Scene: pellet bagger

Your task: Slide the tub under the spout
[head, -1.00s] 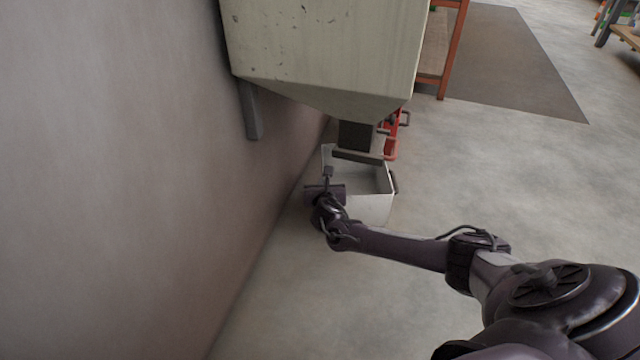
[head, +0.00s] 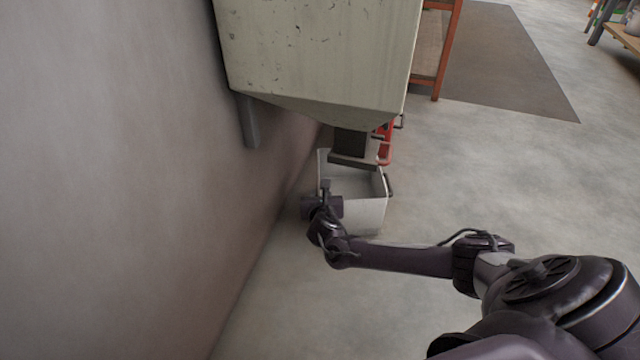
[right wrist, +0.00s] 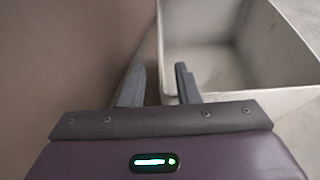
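The tub (head: 365,215) is a pale grey open box on the floor beside the wall. It has a dark handle on its right side in the head view. The spout (head: 350,146) is a dark block under the hopper, above the far part of the tub, and hides some of it. My right gripper (head: 325,186) is at the tub's near left side. In the right wrist view its two fingers (right wrist: 160,84) are apart, with the tub's left wall (right wrist: 160,50) showing between them. I cannot tell whether either finger touches it. My left gripper is not in view.
The large pale hopper (head: 320,50) overhangs the tub. The wall (head: 110,180) runs close along the left. A grey bracket (head: 248,120) and a red item (head: 385,145) stand near the hopper. The floor (head: 500,180) to the right is clear.

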